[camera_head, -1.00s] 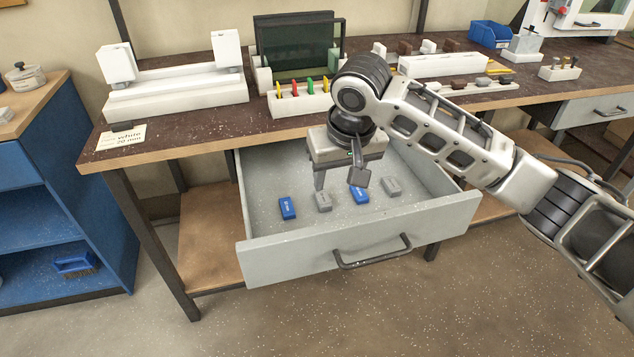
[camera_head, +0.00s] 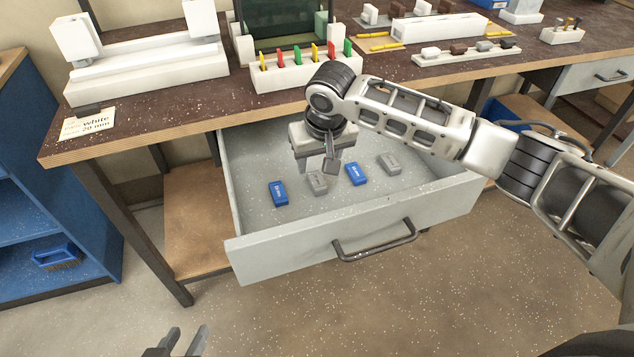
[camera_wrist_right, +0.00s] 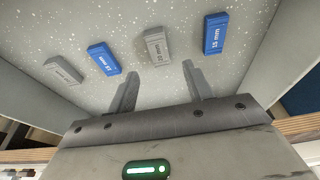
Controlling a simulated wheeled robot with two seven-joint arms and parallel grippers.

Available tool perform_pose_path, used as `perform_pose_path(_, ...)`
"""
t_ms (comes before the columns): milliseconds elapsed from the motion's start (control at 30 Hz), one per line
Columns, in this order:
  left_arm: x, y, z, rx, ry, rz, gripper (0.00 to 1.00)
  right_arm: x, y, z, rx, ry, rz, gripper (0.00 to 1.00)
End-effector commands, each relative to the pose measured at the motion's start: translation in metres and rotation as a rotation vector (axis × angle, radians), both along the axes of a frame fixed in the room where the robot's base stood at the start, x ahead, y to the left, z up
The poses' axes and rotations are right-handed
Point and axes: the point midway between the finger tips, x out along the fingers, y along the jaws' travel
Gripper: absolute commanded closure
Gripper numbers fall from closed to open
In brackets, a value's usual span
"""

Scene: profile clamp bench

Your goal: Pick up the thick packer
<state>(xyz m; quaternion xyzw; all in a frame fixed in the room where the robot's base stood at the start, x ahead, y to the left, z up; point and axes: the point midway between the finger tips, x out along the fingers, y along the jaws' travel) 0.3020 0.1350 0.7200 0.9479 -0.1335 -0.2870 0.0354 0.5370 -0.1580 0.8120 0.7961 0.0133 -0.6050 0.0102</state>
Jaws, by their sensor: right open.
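Four packers, two blue and two grey, lie apart in the open drawer (camera_head: 235,243). From the left in the head view come a blue packer (camera_head: 278,194), a grey packer (camera_head: 317,184), another blue packer (camera_head: 355,174) and another grey packer (camera_head: 389,164). In the right wrist view, the rightmost blue packer (camera_wrist_right: 215,33) seems to read 15 mm; the other labels are hard to read. Which packer is the thick one is unclear. My right gripper (camera_head: 316,167) is open and empty above the drawer, its fingers straddling the line towards the left grey packer (camera_wrist_right: 157,47). My left gripper (camera_head: 184,342) is open and empty at the bottom edge.
A card (camera_head: 87,124) on the bench reads white 20 mm. A white clamp fixture (camera_head: 150,75) and a rack (camera_head: 305,72) with coloured tabs stand on the bench above the drawer. The drawer walls surround the packers. The floor in front is clear.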

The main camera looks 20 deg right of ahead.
Motion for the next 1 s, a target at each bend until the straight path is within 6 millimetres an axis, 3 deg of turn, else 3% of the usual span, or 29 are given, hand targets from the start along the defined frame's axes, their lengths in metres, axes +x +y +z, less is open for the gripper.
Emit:
perform_pose_path(333,0.004,-0.001,0.001,-0.011,-0.016,0.003,0.64,0.003,0.0,-0.046,0.0,0.001,0.0,0.49)
perform_pose_path(667,0.004,-0.001,0.001,-0.012,-0.016,0.004,0.64,0.005,0.0,-0.052,-0.001,0.0,0.002,0.49)
perform_pose_path(833,0.004,-0.001,0.001,-0.012,-0.016,0.004,0.64,0.005,0.0,-0.052,-0.001,0.0,0.002,0.96)
perform_pose_path(1000,0.004,-0.001,0.001,-0.011,-0.016,0.005,0.64,0.005,0.0,-0.052,0.0,0.0,0.001,0.97)
